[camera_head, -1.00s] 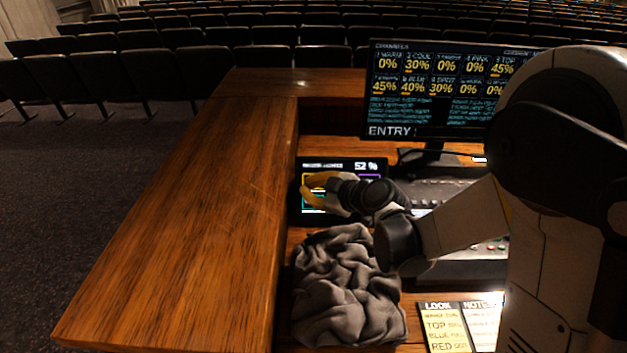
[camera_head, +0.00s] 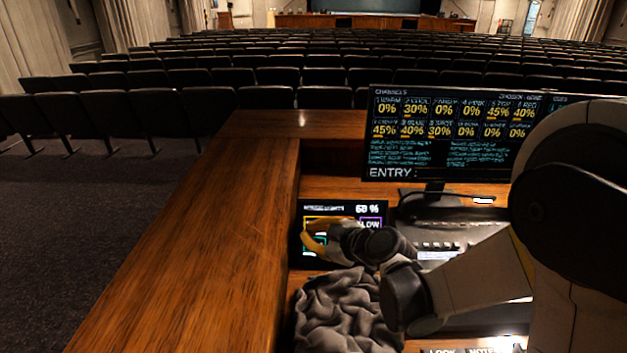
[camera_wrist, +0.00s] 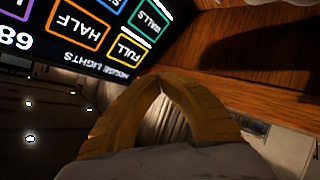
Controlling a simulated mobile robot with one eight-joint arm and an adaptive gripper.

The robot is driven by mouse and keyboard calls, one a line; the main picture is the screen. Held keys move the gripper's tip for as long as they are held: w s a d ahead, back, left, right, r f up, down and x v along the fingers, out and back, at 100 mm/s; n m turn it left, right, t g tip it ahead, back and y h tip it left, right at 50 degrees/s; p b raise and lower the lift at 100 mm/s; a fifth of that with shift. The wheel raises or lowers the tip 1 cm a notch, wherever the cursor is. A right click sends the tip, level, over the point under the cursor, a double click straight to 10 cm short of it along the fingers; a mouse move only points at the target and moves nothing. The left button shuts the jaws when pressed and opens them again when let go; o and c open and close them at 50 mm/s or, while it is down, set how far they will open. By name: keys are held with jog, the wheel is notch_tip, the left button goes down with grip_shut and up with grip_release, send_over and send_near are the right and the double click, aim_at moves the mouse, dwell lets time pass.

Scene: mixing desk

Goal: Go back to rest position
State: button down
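My gripper (camera_head: 314,240) is at the small house-lights touch panel (camera_head: 372,209) in the head view, its yellow fingers in front of the panel's left part. In the wrist view the fingertips (camera_wrist: 160,84) meet, with nothing seen between them. The same panel (camera_wrist: 84,32) shows there at the upper left, upside down, with coloured outlined buttons such as HALF and FULL. The fingertips appear below the FULL button; whether they touch the panel I cannot tell. The panel's percentage reads in the sixties.
A crumpled grey cloth (camera_head: 345,315) lies under my forearm. A large monitor (camera_head: 440,135) stands behind, with a mixing console (camera_head: 440,240) below it. A wooden desk ledge (camera_head: 200,250) borders the left. Rows of seats (camera_head: 250,97) lie beyond.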

jog(key=s+d+r+m+g+h, duration=0.1)
jog(key=s+d+r+m+h, duration=0.1)
jog(key=s+d+m+h, duration=0.2)
jog(key=s+d+r+m+g+h, duration=0.1)
jog(key=s+d+r+m+h, duration=0.2)
jog(key=s+d+m, duration=0.7)
jog(key=s+d+h, duration=0.1)
jog(key=s+d, duration=0.4)
jog(key=s, duration=0.6)
jog(key=shift+s+d+g, duration=0.15)
jog(key=shift+d+g, duration=0.05)
jog(key=shift+g, duration=0.2)
